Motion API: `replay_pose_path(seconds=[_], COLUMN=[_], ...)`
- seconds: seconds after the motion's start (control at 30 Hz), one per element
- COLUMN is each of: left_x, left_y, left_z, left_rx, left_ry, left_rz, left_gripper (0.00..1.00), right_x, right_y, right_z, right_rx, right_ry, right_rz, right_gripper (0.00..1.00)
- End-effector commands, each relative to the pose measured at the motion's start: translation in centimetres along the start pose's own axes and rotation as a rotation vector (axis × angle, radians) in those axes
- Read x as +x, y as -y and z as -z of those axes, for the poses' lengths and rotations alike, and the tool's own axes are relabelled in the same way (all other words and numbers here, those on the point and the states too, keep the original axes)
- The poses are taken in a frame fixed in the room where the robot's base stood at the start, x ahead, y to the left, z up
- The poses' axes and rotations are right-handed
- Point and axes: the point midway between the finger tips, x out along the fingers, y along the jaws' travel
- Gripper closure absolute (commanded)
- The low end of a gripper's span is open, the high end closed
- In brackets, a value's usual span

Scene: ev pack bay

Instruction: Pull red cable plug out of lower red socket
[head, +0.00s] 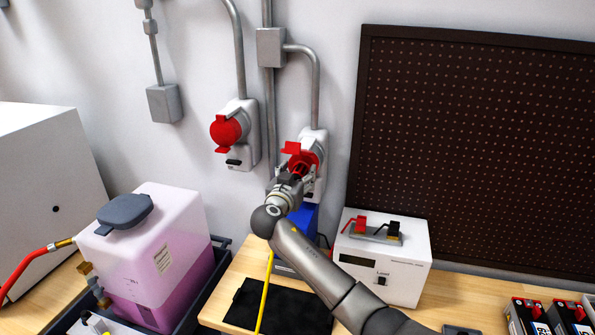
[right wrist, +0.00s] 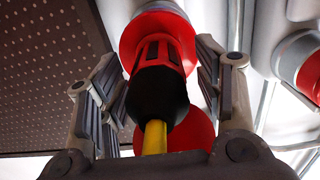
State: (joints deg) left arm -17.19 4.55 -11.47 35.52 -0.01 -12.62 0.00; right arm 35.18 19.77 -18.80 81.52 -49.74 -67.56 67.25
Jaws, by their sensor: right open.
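The lower red socket (head: 305,153) is on the wall in the head view, its red lid raised, partly hidden behind my right gripper (head: 297,172). In the right wrist view the cable plug (right wrist: 160,85) has a red front, a black rear and a yellow cable (right wrist: 155,137). Its front sits in the red socket ring (right wrist: 157,25). My right gripper (right wrist: 160,58) is open, with one finger on each side of the plug; contact is not clear. In the head view the yellow cable (head: 264,290) hangs down to the bench. My left gripper is out of view.
Another red socket (head: 226,130) sits higher to the left. A white instrument (head: 383,262) with red and black terminals stands right of my arm. A pink-filled tank (head: 150,255) is at left. A black mat (head: 300,312) lies on the bench; a dark pegboard (head: 470,150) fills the right wall.

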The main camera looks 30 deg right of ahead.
Motion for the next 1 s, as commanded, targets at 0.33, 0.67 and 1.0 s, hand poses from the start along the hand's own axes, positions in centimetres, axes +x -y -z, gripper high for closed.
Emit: replay_pose_path(seconds=[0.33, 0.67, 1.0], left_x=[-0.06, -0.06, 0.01], left_y=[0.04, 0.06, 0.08], left_z=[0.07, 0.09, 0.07], left_rx=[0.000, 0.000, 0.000], left_ry=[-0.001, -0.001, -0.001], left_rz=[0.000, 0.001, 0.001], left_gripper=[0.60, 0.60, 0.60], right_x=[0.17, 0.16, -0.20], right_y=[0.00, 0.00, 0.03], right_z=[-0.03, -0.02, -0.07], right_rx=[0.000, 0.000, 0.001], right_ry=[0.000, 0.000, 0.000], right_rz=[0.000, 0.000, 0.000], right_gripper=[0.43, 0.86, 0.94])
